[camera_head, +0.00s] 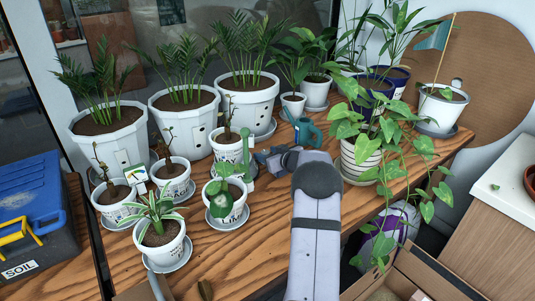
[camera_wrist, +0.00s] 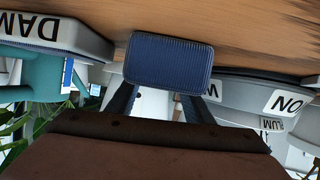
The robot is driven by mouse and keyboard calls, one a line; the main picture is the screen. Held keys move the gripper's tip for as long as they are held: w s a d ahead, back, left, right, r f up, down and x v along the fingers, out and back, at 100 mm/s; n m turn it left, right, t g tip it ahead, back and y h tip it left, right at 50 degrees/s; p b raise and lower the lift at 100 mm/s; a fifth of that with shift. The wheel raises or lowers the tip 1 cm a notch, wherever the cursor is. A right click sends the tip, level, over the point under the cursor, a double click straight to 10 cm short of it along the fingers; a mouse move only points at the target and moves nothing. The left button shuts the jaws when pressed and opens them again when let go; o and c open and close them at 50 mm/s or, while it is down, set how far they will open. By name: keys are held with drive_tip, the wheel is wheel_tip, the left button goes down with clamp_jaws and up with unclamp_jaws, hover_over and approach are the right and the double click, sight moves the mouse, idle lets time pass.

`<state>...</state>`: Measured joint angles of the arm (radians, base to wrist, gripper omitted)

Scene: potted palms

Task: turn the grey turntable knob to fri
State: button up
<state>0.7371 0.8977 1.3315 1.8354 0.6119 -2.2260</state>
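I cannot surely pick out the grey turntable knob or a "fri" mark in either view. In the wrist view, a grey round-edged base (camera_wrist: 250,92) with a white label reading "NO" stands on the wood at right. Another grey edge (camera_wrist: 85,40) with large upside-down letters shows at left. My gripper (camera_head: 272,160) is low over the middle of the table, between the white pots and the teal watering can. In the wrist view, its dark fingers run to a blue ribbed block (camera_wrist: 168,60). Whether this is a pad or a held thing is unclear, as is the finger gap.
A teal watering can (camera_head: 305,131) stands just right of my gripper. A trailing ivy pot (camera_head: 360,160) stands at right. The front wood (camera_head: 230,260) is mostly clear.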

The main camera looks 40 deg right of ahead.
drive_tip(key=c, duration=1)
drive_tip(key=shift+o, duration=0.2)
drive_tip(key=b, duration=0.3)
drive_tip(key=shift+f+h, duration=0.3)
drive_tip(key=m+b, duration=0.1)
drive_tip(key=b, duration=0.2)
drive_tip(key=m+h+b, duration=0.1)
drive_tip(key=b, duration=0.3)
drive_tip(key=shift+w+a+g+h, duration=0.1)
drive_tip(key=shift+a+g+h, duration=0.1)
drive_tip(key=shift+g+h, duration=0.1)
drive_tip(key=shift+h+b, duration=0.3)
drive_tip(key=shift+b, duration=0.5)
drive_tip(key=shift+a+m+g+h+b, duration=0.15)
drive_tip(key=shift+m+g+h+b, duration=0.3)
drive_tip(key=shift+b, duration=0.75)
drive_tip(key=shift+r+m+h+b, duration=0.25)
drive_tip(key=shift+m+h+b, duration=0.2)
drive_tip(key=shift+m+h, duration=0.4)
